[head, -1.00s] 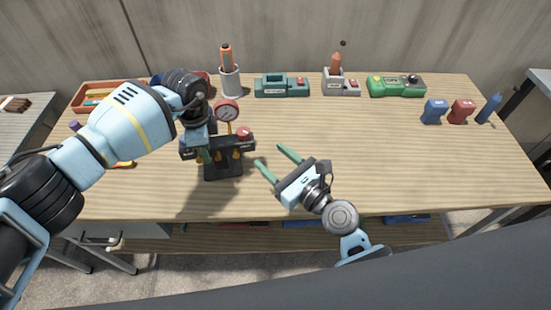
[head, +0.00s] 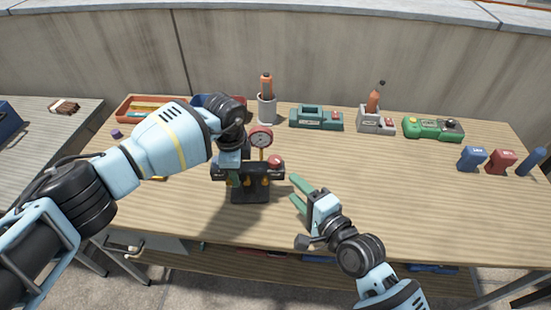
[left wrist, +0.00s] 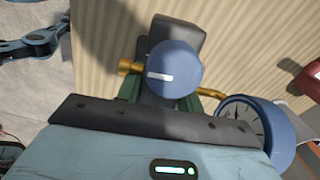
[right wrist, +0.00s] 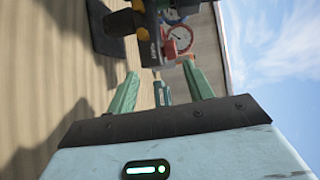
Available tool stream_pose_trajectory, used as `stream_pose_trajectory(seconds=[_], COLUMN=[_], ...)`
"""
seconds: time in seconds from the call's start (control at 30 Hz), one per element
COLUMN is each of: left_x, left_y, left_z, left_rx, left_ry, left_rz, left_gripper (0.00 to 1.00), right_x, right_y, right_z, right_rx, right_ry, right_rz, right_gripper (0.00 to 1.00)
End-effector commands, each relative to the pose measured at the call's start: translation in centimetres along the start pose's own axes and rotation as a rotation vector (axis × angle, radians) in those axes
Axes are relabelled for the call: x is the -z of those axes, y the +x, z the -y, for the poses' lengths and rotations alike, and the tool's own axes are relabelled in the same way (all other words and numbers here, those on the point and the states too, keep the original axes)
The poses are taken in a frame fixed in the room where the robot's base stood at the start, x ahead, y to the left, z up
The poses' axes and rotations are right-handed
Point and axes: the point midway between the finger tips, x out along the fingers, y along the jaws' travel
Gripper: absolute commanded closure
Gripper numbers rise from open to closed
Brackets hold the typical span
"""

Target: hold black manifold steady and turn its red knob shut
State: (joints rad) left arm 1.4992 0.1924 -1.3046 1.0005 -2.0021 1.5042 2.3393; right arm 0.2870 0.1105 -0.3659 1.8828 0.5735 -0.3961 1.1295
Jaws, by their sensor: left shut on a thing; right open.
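The black manifold (head: 262,172) stands upright on the wooden bench, its base (head: 250,195) on the tabletop. Its red knob (head: 275,161) is at the right end of its top. A red-rimmed gauge (head: 261,138) rises behind it. My left gripper (head: 234,177) is shut on the manifold's left part, largely hiding that side. The left wrist view shows a blue knob (left wrist: 175,68), brass fittings and a blue-rimmed gauge (left wrist: 242,118) by the fingers. My right gripper (head: 299,192) is open and empty, right of the manifold and apart from it. The manifold (right wrist: 145,25) lies beyond its fingers (right wrist: 160,95).
Along the back stand an orange tray (head: 130,108), a grey cup (head: 267,108) with an orange-handled tool, a teal device (head: 317,119), a grey holder (head: 375,122) and a green device (head: 433,129). Blue and red blocks (head: 501,160) stand at right. The middle right is clear.

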Motion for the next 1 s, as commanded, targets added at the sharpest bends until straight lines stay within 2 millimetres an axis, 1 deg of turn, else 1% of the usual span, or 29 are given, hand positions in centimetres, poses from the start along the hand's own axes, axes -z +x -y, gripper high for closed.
stream_pose_trajectory(seconds=[0.03,0.1,0.27,0.6,0.67,1.0], left_x=[0.1,0.1,0.1,0.1,0.1,0.1], left_y=[-0.1,-0.1,-0.1,-0.1,-0.1,-0.1], left_z=[0.0,0.0,0.0,0.0,0.0,0.0], left_rx=[0.002,0.002,0.002,0.002,0.002,0.002], left_ry=[0.002,0.002,0.002,0.001,0.001,0.002], left_rz=[-0.003,-0.003,-0.003,-0.003,-0.003,-0.002], left_gripper=[1.0,1.0,1.0,1.0,1.0,1.0], right_x=[0.0,0.1,0.3,0.7,0.8,1.1], right_y=[0.1,0.1,0.3,0.3,0.3,-0.1], right_z=[0.0,-0.1,-0.1,0.1,0.2,0.7], right_rx=[-0.006,-0.016,-0.035,-0.065,-0.071,-0.1], right_ry=[-0.133,-0.331,-0.785,-1.75,-1.921,-2.886], right_rz=[-0.002,-0.006,-0.014,-0.026,-0.027,-0.052], right_gripper=[0.48,0.48,0.48,0.48,0.48,0.48])
